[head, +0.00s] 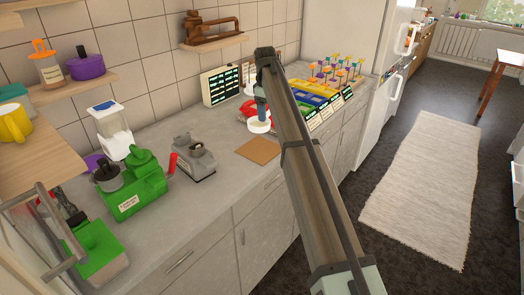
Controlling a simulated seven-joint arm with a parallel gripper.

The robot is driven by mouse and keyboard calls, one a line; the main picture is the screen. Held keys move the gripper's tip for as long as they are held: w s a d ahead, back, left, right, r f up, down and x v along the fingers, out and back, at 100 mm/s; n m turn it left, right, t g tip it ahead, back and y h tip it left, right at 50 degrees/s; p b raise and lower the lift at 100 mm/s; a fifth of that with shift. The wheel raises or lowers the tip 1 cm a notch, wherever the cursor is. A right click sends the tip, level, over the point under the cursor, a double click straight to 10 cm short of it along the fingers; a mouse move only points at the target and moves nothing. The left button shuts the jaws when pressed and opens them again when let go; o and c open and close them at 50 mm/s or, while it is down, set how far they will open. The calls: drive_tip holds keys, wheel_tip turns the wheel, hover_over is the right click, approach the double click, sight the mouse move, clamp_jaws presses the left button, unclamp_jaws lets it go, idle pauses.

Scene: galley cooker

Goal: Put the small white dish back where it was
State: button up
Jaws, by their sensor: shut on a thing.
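The small white dish (258,127) shows just below the end of my arm, near the middle of the head view. My gripper (261,116) points down and is shut on the dish. The fingertips are small here and partly merge with the dish. The dish appears over the counter, behind a flat brown square (258,151). I cannot tell whether it touches the counter.
Colourful bins (311,98) stand to the right, a grey device (195,158) and a green machine (134,187) to the left. The front counter (215,205) is clear.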

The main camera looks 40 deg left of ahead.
drive_tip(key=shift+w+a+r+n, duration=0.1)
drive_tip(key=shift+w+a+n, duration=0.1)
drive_tip(key=shift+n, duration=0.3)
drive_tip(key=shift+w+a+n, duration=0.1)
drive_tip(key=shift+a+n, duration=0.1)
drive_tip(key=shift+n, duration=0.3)
drive_tip(key=shift+f, duration=5)
drive_tip(key=shift+n, duration=0.3)
drive_tip(key=o, duration=1.1)
drive_tip(key=shift+f, duration=0.1)
drive_tip(key=r, duration=0.4)
drive_tip(key=s+r, duration=0.1)
drive_tip(key=r, duration=0.7)
drive_tip(key=shift+s+d+r, duration=0.1)
drive_tip(key=shift+s+d, duration=0.1)
drive_tip(key=shift+d, duration=0.1)
